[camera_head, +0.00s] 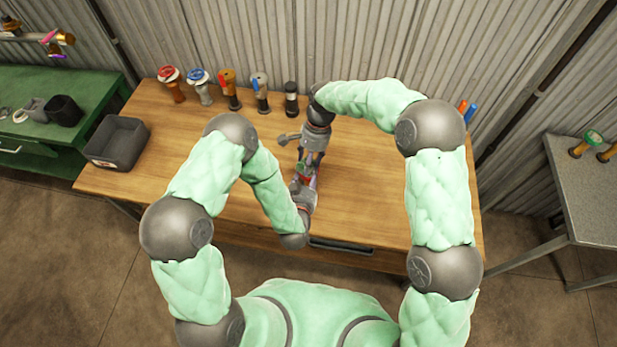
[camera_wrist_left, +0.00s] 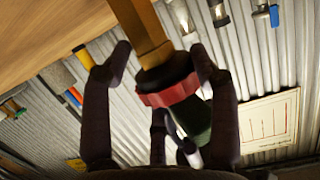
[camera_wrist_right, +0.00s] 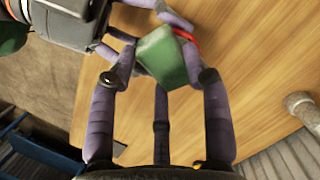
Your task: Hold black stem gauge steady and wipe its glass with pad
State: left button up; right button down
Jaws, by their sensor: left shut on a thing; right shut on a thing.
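The gauge (camera_wrist_left: 168,97) shows in the left wrist view with a red rim, a black collar and a brass-coloured stem. My left gripper (camera_wrist_left: 163,75) is shut on it around the collar. The green pad (camera_wrist_right: 163,56) is in my right gripper (camera_wrist_right: 158,76), which is shut on it. In the right wrist view the pad lies against or very close to the red rim; contact is unclear. The gauge glass is hidden behind the pad. In the head view both grippers meet above the wooden table (camera_head: 365,190), mostly covered by my arms.
Several valves and fittings, among them a red-and-white one (camera_head: 168,85) and a black one (camera_head: 291,98), stand along the table's back edge. A grey fitting (camera_head: 289,139) lies close to the grippers. A grey bin (camera_head: 117,142) is at left.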

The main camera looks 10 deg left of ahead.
jog(key=shift+s+a+f, duration=0.15)
jog(key=shift+s+a, duration=0.05)
jog(key=shift+s, duration=0.3)
jog(key=shift+s+a+f, duration=0.1)
jog(key=shift+s+a, duration=0.1)
jog(key=shift+s, duration=0.3)
jog(key=shift+w, duration=0.1)
jog(key=shift+w+d, duration=0.3)
jog(key=shift+w, duration=0.2)
jog(key=shift+w+d, duration=0.3)
jog(key=shift+w, duration=0.2)
jog(key=shift+w+d, duration=0.1)
jog(key=shift+d, duration=0.1)
jog(key=shift+f, duration=0.1)
jog(key=shift+a, duration=0.1)
